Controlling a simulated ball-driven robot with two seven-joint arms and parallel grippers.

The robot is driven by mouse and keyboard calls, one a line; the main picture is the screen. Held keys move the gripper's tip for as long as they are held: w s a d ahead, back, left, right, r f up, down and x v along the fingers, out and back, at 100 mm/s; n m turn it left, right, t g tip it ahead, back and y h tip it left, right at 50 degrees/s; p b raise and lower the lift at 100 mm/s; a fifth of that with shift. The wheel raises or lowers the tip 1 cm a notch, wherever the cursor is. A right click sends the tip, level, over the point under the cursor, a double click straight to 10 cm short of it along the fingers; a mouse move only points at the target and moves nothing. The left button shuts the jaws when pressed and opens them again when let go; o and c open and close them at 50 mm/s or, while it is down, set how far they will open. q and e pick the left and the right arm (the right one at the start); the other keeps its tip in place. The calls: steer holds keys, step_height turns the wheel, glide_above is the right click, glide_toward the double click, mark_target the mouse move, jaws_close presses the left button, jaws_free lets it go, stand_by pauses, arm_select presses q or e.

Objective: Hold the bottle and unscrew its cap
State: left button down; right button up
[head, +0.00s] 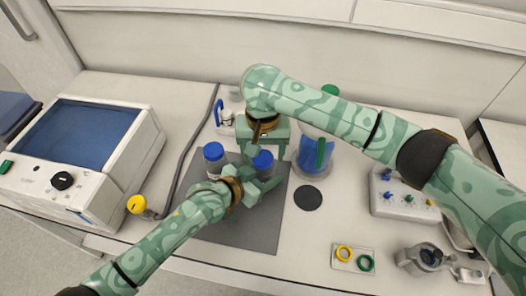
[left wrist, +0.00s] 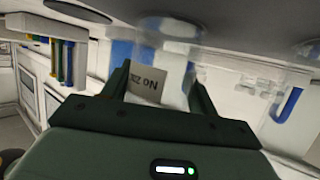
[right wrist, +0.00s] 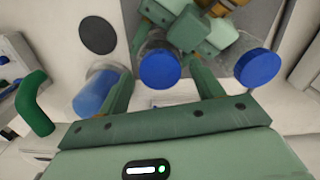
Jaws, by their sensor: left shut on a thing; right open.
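A clear bottle with a blue cap (head: 263,161) stands on the grey mat. My left gripper (head: 258,178) is shut on its body from the front; the label (left wrist: 148,82) shows between the fingers in the left wrist view. In the right wrist view the cap (right wrist: 160,69) lies in the gap between the fingers of my open right gripper (right wrist: 163,88), which is above it. The right fingers do not appear to touch the cap. A second bottle with a blue cap (head: 214,152) stands to the left; it also shows in the right wrist view (right wrist: 257,67).
A jug of blue liquid (head: 314,152) stands close to the right of the held bottle. A black disc (head: 307,197) lies in front of it. A heating unit (head: 84,145) is at the left, a control box (head: 402,197) at the right. The grey mat's front (head: 240,232) is free.

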step_height(320, 180, up, 4)
steer(key=shift+c, duration=0.4)
steer(key=r, duration=0.1)
steer(key=w+r, duration=0.1)
steer(key=shift+w+d+r+m+t, duration=0.1)
steer(key=shift+d+r+m+t, duration=0.1)
steer(key=shift+r+m+t, duration=0.1)
steer(key=shift+r+m, duration=0.4)
steer(key=shift+m, duration=0.4)
steer(key=shift+s+r+m, duration=0.15)
steer(key=shift+s+m, duration=0.1)
steer(key=shift+m, duration=0.65)
steer(key=shift+s+a+f+m, duration=0.1)
steer(key=shift+s+m, duration=0.1)
steer(key=shift+m, duration=0.4)
steer(key=shift+s+a+f+m, duration=0.1)
steer(key=shift+s+m, duration=0.05)
steer(key=shift+m, duration=0.45)
steer(key=shift+f, duration=0.3)
step_height(320, 180, down, 7)
steer(key=shift+f, duration=0.15)
steer(key=c, duration=1)
steer(key=n, duration=0.6)
steer(key=o, duration=1.1)
